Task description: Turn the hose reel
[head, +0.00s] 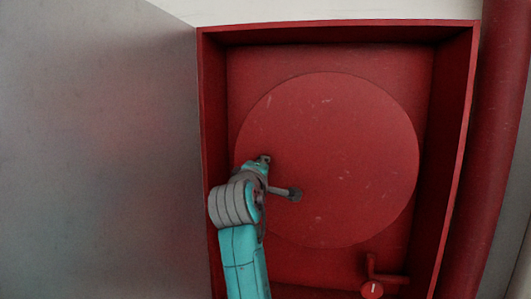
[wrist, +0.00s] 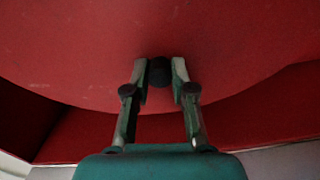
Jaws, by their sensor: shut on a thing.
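The hose reel (head: 345,130) is a large red disc with light scuffs, set inside an open red cabinet. My gripper (head: 263,159) is at the left part of the disc, partly hidden by my wrist in the head view. In the wrist view, the fingers of my gripper (wrist: 160,68) are closed on a dark round handle (wrist: 160,74) that stands out from the disc near its rim. The disc's curved edge shows just behind the fingers. I cannot make out the handle clearly in the head view.
The red cabinet frame (head: 455,150) surrounds the reel closely. A grey panel (head: 100,140) stands on the left. A red valve (head: 372,289) and pipe fitting sit at the lower right inside the cabinet. A thick red pipe (head: 497,130) runs down outside the right wall.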

